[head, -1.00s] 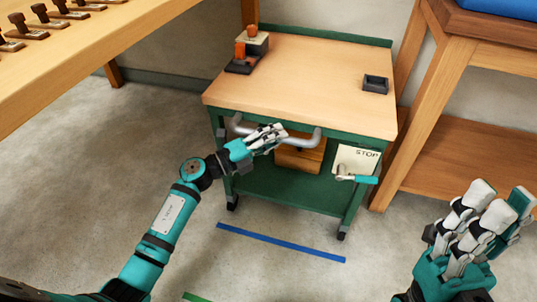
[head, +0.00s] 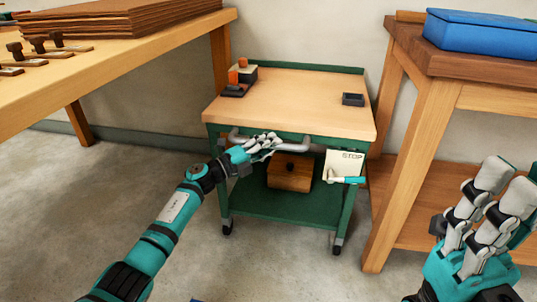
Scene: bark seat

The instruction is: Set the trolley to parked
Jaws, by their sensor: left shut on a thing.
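The trolley (head: 310,97) has a pale wooden top, a green frame and dark casters, and stands between two benches. Its grey handle bar (head: 305,145) runs along the front edge. My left gripper (head: 268,143) is shut on this handle; its fingers hide part of the bar. A white STOP plate (head: 343,161) hangs at the trolley's front right, with a teal-ended lever (head: 347,180) lying roughly level across its lower part. My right gripper (head: 495,205) is open and empty at the lower right, apart from the trolley.
Orange-topped blocks (head: 240,77) and a small dark tray (head: 353,99) sit on the trolley top. A wooden box (head: 290,172) is on its lower shelf. The left bench (head: 130,62) and right bench (head: 415,130) flank it closely. A blue case (head: 480,31) lies on the right bench.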

